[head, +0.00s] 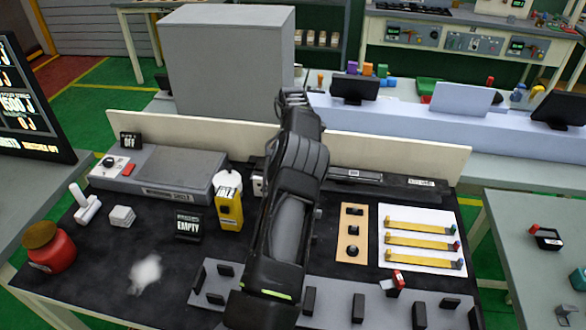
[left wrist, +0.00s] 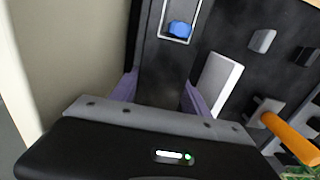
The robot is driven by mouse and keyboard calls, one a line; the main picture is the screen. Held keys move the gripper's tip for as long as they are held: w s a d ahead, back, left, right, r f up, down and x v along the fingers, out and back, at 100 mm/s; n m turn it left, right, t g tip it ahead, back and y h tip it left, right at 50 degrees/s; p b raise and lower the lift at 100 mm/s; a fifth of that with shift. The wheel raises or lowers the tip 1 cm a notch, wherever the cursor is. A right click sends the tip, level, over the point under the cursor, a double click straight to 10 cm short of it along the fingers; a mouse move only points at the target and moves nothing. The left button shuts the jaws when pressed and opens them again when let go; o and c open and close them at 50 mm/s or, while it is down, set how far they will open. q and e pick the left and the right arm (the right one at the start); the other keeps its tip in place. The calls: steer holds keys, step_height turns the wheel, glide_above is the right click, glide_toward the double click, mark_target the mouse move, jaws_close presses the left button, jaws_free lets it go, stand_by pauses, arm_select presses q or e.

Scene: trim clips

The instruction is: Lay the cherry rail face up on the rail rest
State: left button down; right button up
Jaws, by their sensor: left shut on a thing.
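My left arm (head: 295,195) crosses the middle of the bench in the head view and hides its own jaws there. In the left wrist view my left gripper (left wrist: 160,95) has purple fingers closed on a dark, blurred thing (left wrist: 162,92). I cannot tell from its look whether that is the cherry rail. Three yellow strips lie side by side on a white pad (head: 387,262) at the right. I cannot single out the rail rest with certainty. My right gripper is not in view.
A grey board with upright dark blocks (head: 358,308) runs along the front. A tan board with black knobs (head: 352,233) is right of the arm. A yellow device (head: 229,208), an EMPTY sign (head: 188,225) and a red jar (head: 50,250) stand left. A cream panel (head: 400,160) closes the back.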

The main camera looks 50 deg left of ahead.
arm_select(q)
steer(key=shift+f, duration=0.35)
steer(key=shift+c, duration=2.2)
jaws_free()
step_height(320, 180, up, 8)
steer(key=shift+f, duration=0.1)
steer(key=shift+f, duration=0.1)
